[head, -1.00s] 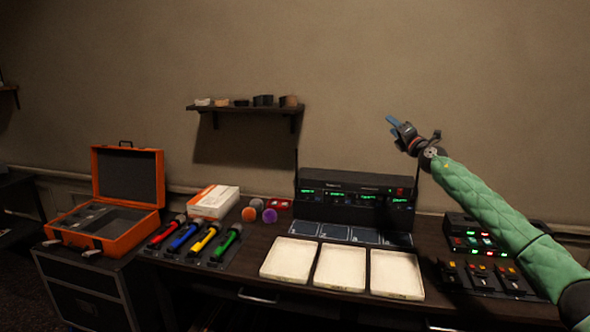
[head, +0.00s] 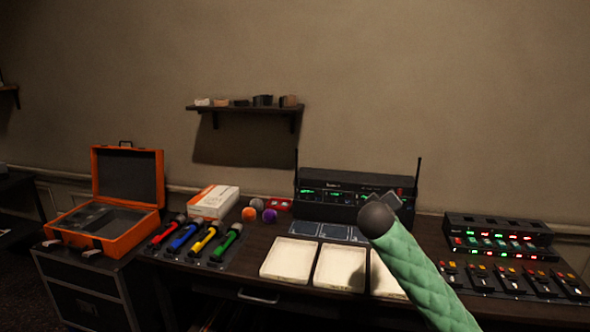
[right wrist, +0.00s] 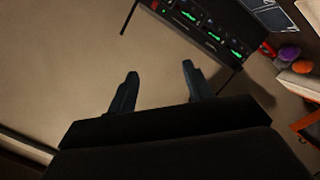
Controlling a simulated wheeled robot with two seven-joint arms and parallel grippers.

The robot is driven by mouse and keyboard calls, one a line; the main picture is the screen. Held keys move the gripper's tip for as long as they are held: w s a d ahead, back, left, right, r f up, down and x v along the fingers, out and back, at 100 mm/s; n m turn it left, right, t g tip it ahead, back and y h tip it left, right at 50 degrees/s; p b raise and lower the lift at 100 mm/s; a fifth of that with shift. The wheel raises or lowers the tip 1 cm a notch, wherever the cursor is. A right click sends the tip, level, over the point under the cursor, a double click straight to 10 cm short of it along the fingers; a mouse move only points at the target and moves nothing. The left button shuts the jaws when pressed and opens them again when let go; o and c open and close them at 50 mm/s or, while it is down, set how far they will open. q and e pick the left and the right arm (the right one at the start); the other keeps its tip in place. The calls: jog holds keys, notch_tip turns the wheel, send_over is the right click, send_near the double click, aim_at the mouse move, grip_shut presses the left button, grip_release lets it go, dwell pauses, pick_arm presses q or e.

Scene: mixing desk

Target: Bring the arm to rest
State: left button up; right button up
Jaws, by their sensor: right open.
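My right arm, in a green quilted sleeve (head: 425,275), reaches in from the lower right in the head view. Its dark rounded end is in front of the desk, and the gripper itself is mostly hidden behind it. In the right wrist view my right gripper (right wrist: 157,88) is open, its two dark fingers apart with nothing between them. The wall and the black receiver unit (right wrist: 205,30) show beyond the fingers. My left gripper is not in view.
A small shelf (head: 245,108) hangs on the wall.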

jog(key=s+a+f+g+y, duration=0.3)
jog(key=s+a+f, duration=0.1)
jog(key=s+f, duration=0.7)
jog(key=s+a+f+g+y, duration=0.2)
jog(key=s+a+f+g, duration=0.15)
jog(key=s+f, duration=0.85)
jog(key=s+f+m+g, duration=0.1)
jog(key=s+f+g, duration=0.1)
jog(key=s+f, duration=0.6)
jog(key=s+a+f+m+g+y, duration=0.1)
jog(key=s+f+g, duration=0.1)
jog(key=s+f, duration=0.6)
jog(key=s+f+m+g, duration=0.1)
jog(key=s+f, duration=0.7)
jog(key=s, duration=1)
jog(key=shift+a+g+y, duration=0.3)
jog(key=shift+a+g, duration=0.1)
jog(key=shift+g, duration=0.25)
jog(key=shift+f, duration=0.1)
